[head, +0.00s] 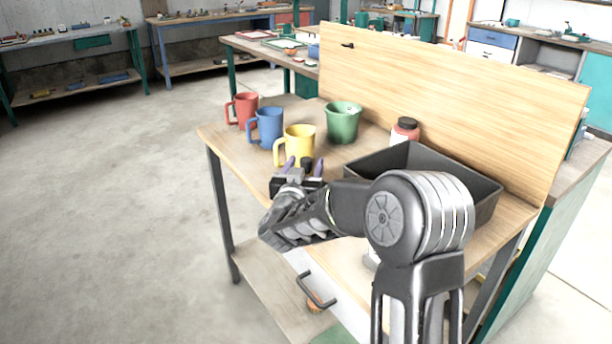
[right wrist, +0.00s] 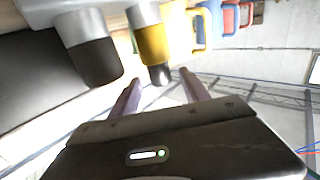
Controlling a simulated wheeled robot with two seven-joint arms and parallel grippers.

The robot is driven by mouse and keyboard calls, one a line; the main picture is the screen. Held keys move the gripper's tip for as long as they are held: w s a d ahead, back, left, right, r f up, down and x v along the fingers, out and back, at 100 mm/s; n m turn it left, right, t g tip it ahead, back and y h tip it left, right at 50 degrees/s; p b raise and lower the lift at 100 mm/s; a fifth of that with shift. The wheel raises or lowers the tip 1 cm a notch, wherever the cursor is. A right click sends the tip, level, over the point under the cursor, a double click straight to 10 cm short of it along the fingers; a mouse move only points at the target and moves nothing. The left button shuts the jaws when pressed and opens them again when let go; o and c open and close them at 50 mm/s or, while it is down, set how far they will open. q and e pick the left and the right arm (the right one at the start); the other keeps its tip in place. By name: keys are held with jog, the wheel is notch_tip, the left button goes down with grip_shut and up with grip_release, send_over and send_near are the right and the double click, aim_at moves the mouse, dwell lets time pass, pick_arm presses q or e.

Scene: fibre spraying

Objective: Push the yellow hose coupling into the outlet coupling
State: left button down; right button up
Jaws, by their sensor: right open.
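My right gripper (head: 304,168) is open at the table's near left edge, in front of the yellow mug. In the right wrist view its two purple fingers (right wrist: 160,88) stand apart. A yellow piece (right wrist: 153,45) with a pale upper part and a black tip, which looks like the yellow hose coupling, shows just beyond the fingertips. Its black tip appears between them; I cannot tell whether they touch it. A grey cylinder with a black end (right wrist: 94,58) is beside it, perhaps the outlet coupling. In the head view my right arm hides most of this area. My left gripper is not in view.
A red mug (head: 246,108), blue mug (head: 266,128), yellow mug (head: 299,143) and green pot (head: 343,123) stand on the wooden table (head: 222,132). The floor left is clear.

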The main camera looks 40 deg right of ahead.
jog(key=shift+p+x, duration=0.5)
jog(key=shift+x, duration=2.15)
jog(key=shift+a+r, duration=0.1)
jog(key=shift+a, duration=0.05)
grip_shut()
